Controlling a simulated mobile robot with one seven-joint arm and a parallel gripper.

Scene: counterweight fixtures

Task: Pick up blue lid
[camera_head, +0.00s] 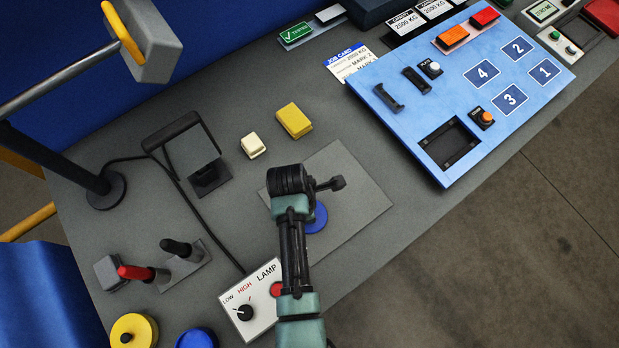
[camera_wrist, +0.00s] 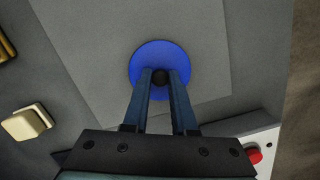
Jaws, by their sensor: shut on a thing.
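The blue lid (camera_wrist: 160,55) is a round blue disc with a dark knob at its middle, over the grey mat (camera_wrist: 90,70). In the wrist view both fingers of my gripper (camera_wrist: 160,78) are closed on the knob. In the head view part of the blue lid (camera_head: 317,217) shows beside my arm, over the grey mat (camera_head: 362,205); my arm hides the rest of it and the fingertips. I cannot tell whether the lid touches the mat.
A lamp control box (camera_head: 248,308) stands near my arm. A cream block (camera_head: 253,146) and a yellow block (camera_head: 294,120) lie beyond the mat. A blue panel (camera_head: 460,90) is at the right. Another blue round thing (camera_head: 197,338) and a yellow one (camera_head: 133,331) are at the front left.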

